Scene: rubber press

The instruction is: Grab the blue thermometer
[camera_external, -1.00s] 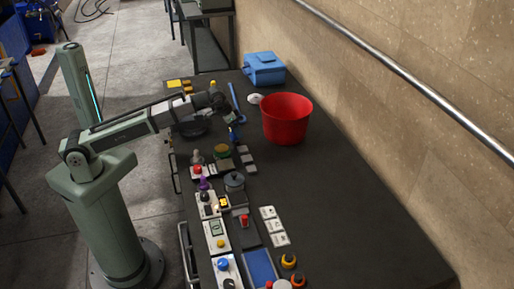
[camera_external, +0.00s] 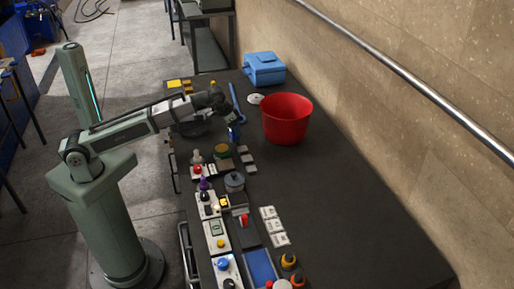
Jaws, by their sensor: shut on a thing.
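The blue thermometer (camera_external: 234,97) shows as a thin blue stick at the far part of the dark table, just left of the red bucket. My gripper (camera_external: 235,128) is at its near end, pointing down, and is shut on it. The fingers are small and dark, and they hide part of the stick. Blue also shows at and below the fingers. I cannot tell whether the thermometer still touches the table.
The red bucket (camera_external: 286,119) stands close to the right of my gripper. A blue toolbox (camera_external: 264,69) and a small white object (camera_external: 255,99) lie behind. Control panels with buttons (camera_external: 218,235) line the left edge. The table's right side (camera_external: 360,220) is clear.

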